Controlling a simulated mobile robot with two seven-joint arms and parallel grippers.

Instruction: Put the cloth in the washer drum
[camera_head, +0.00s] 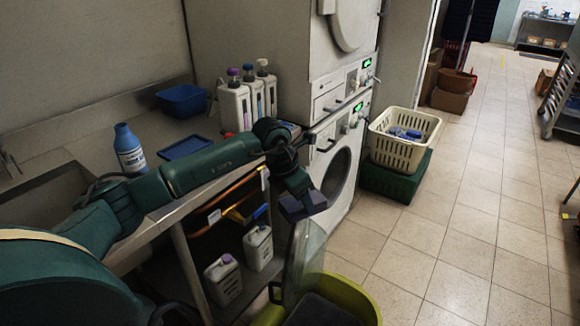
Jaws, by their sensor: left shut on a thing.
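My left gripper (300,192) is at the end of the green arm, in front of the lower washer (345,205). It points down and is shut on a small dark purple-grey cloth (303,207). Most of the fingers are hard to make out. The washer's round drum opening (337,178) shows dark, just right of the cloth and a little above it. The cloth looks outside the opening. The glass door (307,252) appears swung open, below the gripper. My right gripper is not in view.
A yellow-green tub (362,292) stands below the door. A cream basket (398,151) sits on a green crate (396,180) right of the washer. The counter (160,218) holds bottles and blue trays. The tiled floor (455,225) at right is clear.

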